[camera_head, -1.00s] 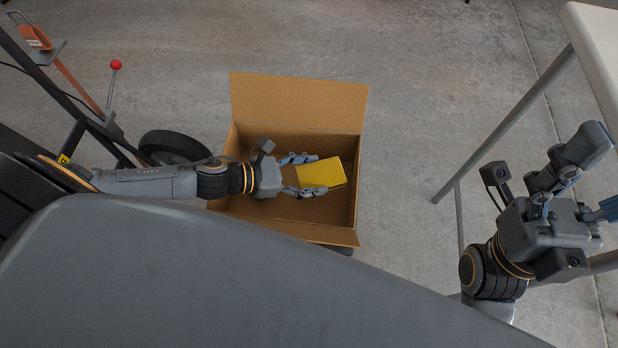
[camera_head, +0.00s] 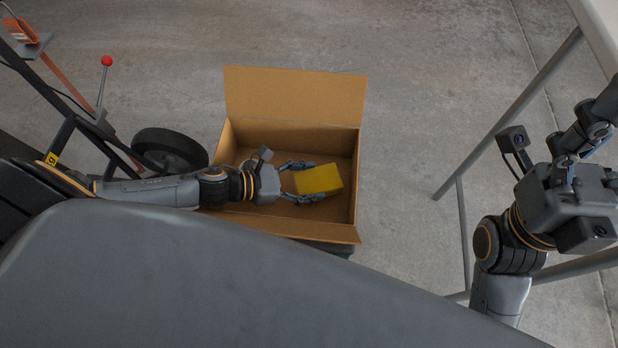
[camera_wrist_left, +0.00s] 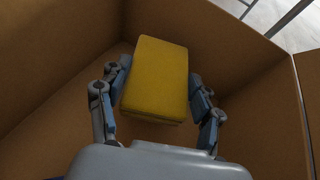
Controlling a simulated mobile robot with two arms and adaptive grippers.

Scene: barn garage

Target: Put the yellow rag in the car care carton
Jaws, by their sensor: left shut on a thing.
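The yellow rag (camera_head: 320,180) is a folded block. It also shows in the left wrist view (camera_wrist_left: 157,75), between the two fingers. My left gripper (camera_head: 303,182) is shut on it, one finger on each side. Carton walls (camera_wrist_left: 60,60) surround the rag in the left wrist view. My right gripper (camera_head: 606,120) is partly cut off at the right edge, its fingertips out of frame.
A black wheel (camera_head: 170,150) and a dark frame with a red-knobbed lever (camera_head: 107,62) stand left of the carton. A table with metal legs (camera_head: 510,115) is on the right. Concrete floor is clear behind the carton.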

